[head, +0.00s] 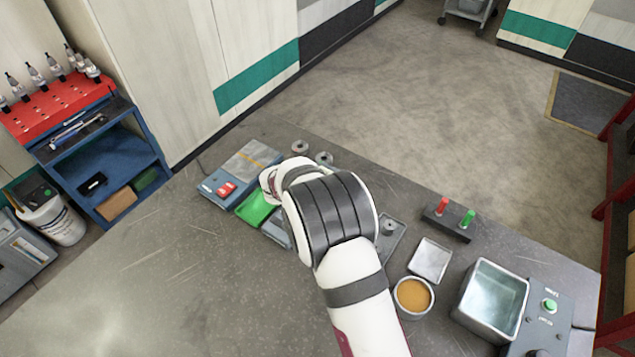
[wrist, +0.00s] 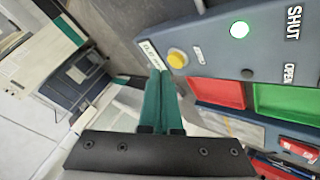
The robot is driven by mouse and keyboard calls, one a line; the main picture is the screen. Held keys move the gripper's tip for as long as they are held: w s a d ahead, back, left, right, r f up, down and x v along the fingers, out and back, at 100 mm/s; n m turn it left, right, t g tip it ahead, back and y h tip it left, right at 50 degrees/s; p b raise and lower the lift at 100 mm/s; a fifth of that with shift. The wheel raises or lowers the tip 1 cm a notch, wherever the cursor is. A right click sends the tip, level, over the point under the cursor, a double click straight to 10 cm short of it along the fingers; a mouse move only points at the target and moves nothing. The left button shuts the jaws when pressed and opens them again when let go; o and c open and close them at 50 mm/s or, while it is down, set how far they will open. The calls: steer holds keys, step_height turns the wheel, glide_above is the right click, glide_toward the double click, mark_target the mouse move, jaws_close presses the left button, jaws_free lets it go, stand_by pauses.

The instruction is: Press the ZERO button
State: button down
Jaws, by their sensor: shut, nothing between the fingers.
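In the wrist view a blue-grey panel (wrist: 222,40) carries a round yellow button (wrist: 177,59), with small labels too blurred to read beside it. I cannot read ZERO anywhere. My arm hides the fingertips in the head view.
A green tray (head: 258,207) lies beside the scale; a red tray (wrist: 215,92) lies by the panel. To my arm's right are a red-and-green-button box (head: 449,217), a square dish (head: 430,260), an amber-filled cup (head: 413,295) and a metal bin (head: 492,300). The bench's left front is clear.

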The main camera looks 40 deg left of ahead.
steer(key=shift+r, duration=2.5)
